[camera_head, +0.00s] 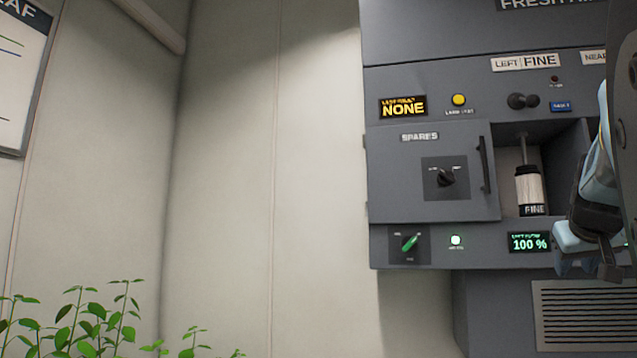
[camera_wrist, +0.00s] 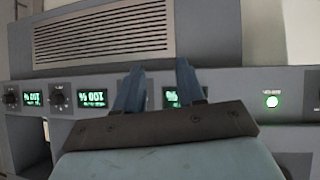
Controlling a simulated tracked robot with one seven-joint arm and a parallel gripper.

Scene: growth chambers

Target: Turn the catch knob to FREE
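In the head view, a black knob (camera_head: 446,178) sits on a dark square plate on the SPARES door (camera_head: 420,205); the small words on its plate are too small to read. It looks like the catch knob, and its pointer lies roughly slantwise. A green-handled knob (camera_head: 410,243) sits on a plate below the door, its handle tilted up to the right. My gripper (camera_head: 585,258) is at the right edge of the head view, well right of both knobs. In the wrist view its blue fingers (camera_wrist: 159,88) stand apart with nothing between them.
The SPARES door has a vertical handle (camera_head: 484,164) and looks closed. Right of it, an open bay holds a FINE canister (camera_head: 530,190). A 100 % display (camera_head: 529,242) lies below. A plant (camera_head: 95,325) stands lower left. The wrist view, upside down, shows a vent grille (camera_wrist: 105,35).

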